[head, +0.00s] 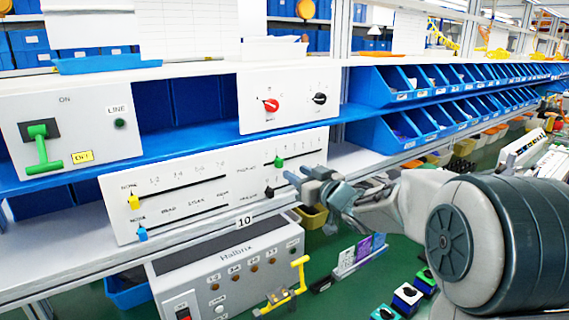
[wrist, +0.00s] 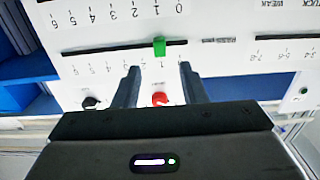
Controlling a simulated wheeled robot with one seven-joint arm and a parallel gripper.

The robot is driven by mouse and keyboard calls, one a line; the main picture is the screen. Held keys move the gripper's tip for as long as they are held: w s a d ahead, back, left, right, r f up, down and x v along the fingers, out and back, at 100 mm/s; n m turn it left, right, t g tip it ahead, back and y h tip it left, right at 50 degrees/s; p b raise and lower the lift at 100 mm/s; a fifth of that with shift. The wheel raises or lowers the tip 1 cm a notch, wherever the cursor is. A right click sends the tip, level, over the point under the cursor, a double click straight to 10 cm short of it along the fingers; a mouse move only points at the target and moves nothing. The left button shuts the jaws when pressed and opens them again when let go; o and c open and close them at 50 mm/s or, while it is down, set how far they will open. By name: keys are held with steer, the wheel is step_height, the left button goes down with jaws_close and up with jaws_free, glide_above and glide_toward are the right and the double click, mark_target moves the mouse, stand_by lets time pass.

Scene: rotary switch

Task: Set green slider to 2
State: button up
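The green slider (head: 278,162) is a small green knob on a horizontal black slot in the white slider panel (head: 215,178). My gripper (head: 291,176) is in front of the panel, just right of and below the green slider. In the wrist view my gripper (wrist: 159,68) is open, with one finger on each side of the knob's line and nothing between them. I see no contact with the knob.
A yellow slider (head: 133,202), a blue slider (head: 142,234) and a black slider (head: 269,193) share the panel. Above are a red rotary knob (head: 271,105) and a black one (head: 319,99). A green lever (head: 42,150) is at left. Blue bins (head: 390,133) line the right.

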mark_target(281, 163)
steer(key=p+x, duration=0.1)
steer(key=x, duration=0.5)
steer(key=shift+w+a, duration=0.2)
steer(key=shift+w, duration=0.05)
jaws_close()
